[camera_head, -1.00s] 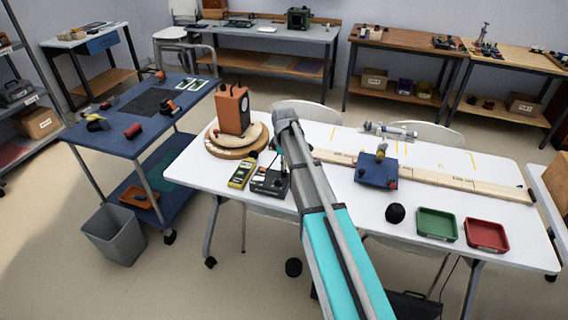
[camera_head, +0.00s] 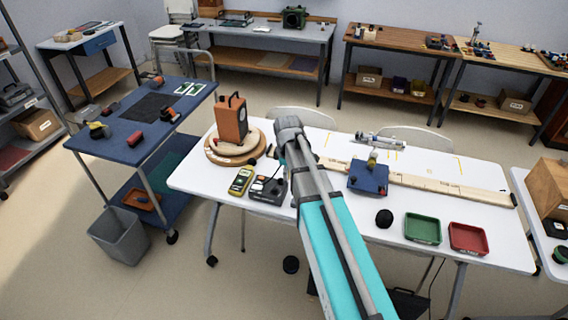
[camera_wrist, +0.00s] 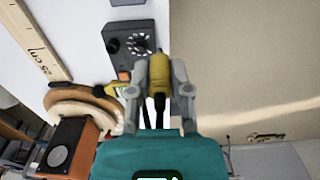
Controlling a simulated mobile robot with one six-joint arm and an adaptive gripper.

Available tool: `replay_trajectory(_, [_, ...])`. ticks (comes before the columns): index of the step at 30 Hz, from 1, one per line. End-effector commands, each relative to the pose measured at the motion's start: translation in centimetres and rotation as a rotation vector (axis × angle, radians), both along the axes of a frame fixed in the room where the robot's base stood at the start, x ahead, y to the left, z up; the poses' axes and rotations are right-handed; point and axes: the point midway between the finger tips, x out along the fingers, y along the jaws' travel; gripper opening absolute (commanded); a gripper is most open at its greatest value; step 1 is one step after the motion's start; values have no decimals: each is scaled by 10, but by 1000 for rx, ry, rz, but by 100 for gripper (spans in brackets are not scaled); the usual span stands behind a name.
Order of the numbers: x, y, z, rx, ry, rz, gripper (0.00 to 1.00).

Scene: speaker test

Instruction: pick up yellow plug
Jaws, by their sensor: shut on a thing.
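In the wrist view, my gripper (camera_wrist: 160,88) is shut on the yellow plug (camera_wrist: 158,74). The plug is a small yellow body with a dark end toward my wrist, upright between the two grey fingers. A dark box with a dial (camera_wrist: 138,42) shows just beyond the plug; I cannot tell whether they touch. In the head view, my arm hides my gripper and the plug. The dark box (camera_head: 266,190) shows there on the white table, left of my arm.
On the white table (camera_head: 330,205), an orange speaker (camera_head: 231,120) stands on a round wooden base (camera_head: 222,155). A yellow meter (camera_head: 241,181) lies nearby. Right of my arm are a blue box (camera_head: 367,180), a black ball (camera_head: 384,219), a green tray (camera_head: 422,241) and a red tray (camera_head: 468,252).

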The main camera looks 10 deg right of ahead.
Motion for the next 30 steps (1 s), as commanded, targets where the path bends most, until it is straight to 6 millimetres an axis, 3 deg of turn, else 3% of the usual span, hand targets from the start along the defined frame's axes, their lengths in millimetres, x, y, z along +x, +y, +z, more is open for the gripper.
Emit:
replay_trajectory(3, [-18,0,9,0,0,0,0])
replay_trajectory(9, [-30,0,14,0,0,0,0])
replay_trajectory(30, [-32,0,14,0,0,0,0])
